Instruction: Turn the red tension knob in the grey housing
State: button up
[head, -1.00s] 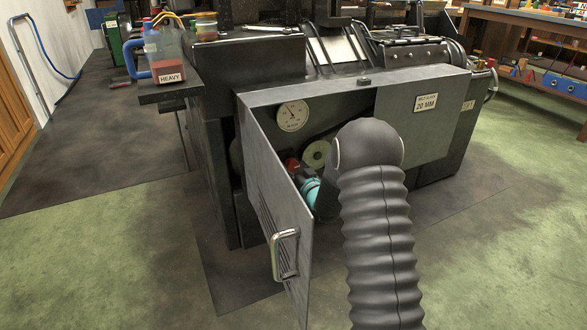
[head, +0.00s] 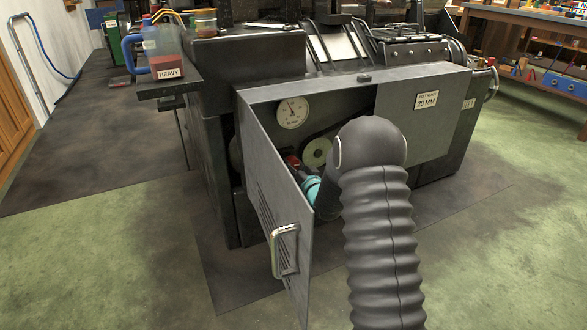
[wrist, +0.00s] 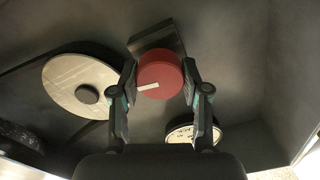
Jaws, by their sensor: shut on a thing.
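The red tension knob (wrist: 160,72) is a round red disc with a white pointer line toward the left of the wrist view. It sits against a dark grey block (wrist: 155,40), the visible part of its housing. My gripper (wrist: 159,78) has one finger on each side of the knob and is shut on it. In the head view the knob (head: 293,161) is a small red patch inside the open cabinet (head: 350,95), partly hidden by my gripper (head: 301,174). My arm hides much of the opening.
The cabinet door (head: 265,200) stands open at the left, close beside my arm, with a metal handle (head: 284,250). Inside are a pale round disc (head: 317,151) and a dial gauge (head: 292,112).

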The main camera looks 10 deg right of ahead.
jog(key=m+b, duration=0.1)
jog(key=m, duration=0.5)
jog(key=shift+b, duration=0.35)
jog(key=shift+m, duration=0.3)
jog(key=o, duration=1.1)
jog(key=shift+o, duration=0.2)
jog(key=v, duration=1.2)
jog(key=shift+a, duration=0.1)
